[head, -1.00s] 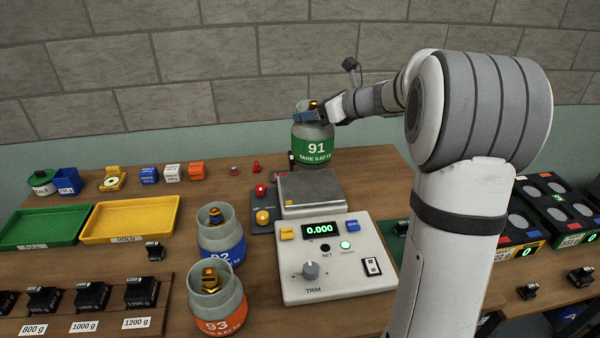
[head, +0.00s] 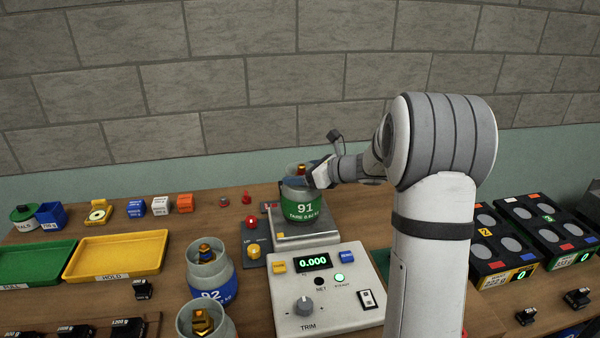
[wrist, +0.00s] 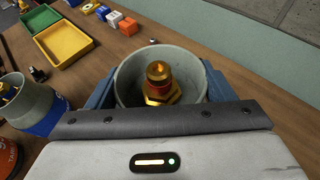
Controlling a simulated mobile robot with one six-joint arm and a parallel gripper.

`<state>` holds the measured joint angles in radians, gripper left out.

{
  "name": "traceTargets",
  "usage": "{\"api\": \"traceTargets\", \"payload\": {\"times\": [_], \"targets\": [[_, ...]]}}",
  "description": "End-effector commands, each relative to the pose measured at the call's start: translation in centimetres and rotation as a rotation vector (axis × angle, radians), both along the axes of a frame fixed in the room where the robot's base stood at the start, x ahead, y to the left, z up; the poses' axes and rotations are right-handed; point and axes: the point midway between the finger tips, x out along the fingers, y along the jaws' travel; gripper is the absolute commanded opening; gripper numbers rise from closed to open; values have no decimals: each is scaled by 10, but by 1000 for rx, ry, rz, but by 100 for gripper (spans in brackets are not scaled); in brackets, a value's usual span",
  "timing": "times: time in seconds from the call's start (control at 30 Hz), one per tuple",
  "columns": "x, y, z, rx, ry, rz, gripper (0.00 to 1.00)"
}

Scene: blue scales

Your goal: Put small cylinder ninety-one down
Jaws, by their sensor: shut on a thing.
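Small cylinder ninety-one (head: 303,211), grey with a green band marked 91, is upright over the steel pan of the scale (head: 304,237). I cannot tell whether its base touches the pan; the display reads 0.000. My gripper (head: 316,174) is shut on its grey collar. In the wrist view the collar (wrist: 126,88) sits between the blue jaws (wrist: 157,90), with the brass valve (wrist: 160,84) inside it. The front of the pan shows; the rest is hidden behind the cylinder.
Blue-banded cylinder 92 (head: 210,273) and another cylinder (head: 203,322) stand left of the scale's console (head: 325,293). Yellow (head: 120,255) and green (head: 38,262) trays lie further left. A yellow button (head: 253,252) is beside the pan. Black racks (head: 500,262) stand at right.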

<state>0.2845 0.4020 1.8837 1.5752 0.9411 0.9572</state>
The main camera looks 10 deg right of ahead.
Motion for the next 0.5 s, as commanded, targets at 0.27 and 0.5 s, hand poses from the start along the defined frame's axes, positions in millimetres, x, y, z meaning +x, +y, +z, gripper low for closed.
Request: {"api": "traceTargets", "payload": {"times": [0.27,0.5], "targets": [[0,1,0,2,-4,1,4],[0,1,-2,0,-1,1,89]]}}
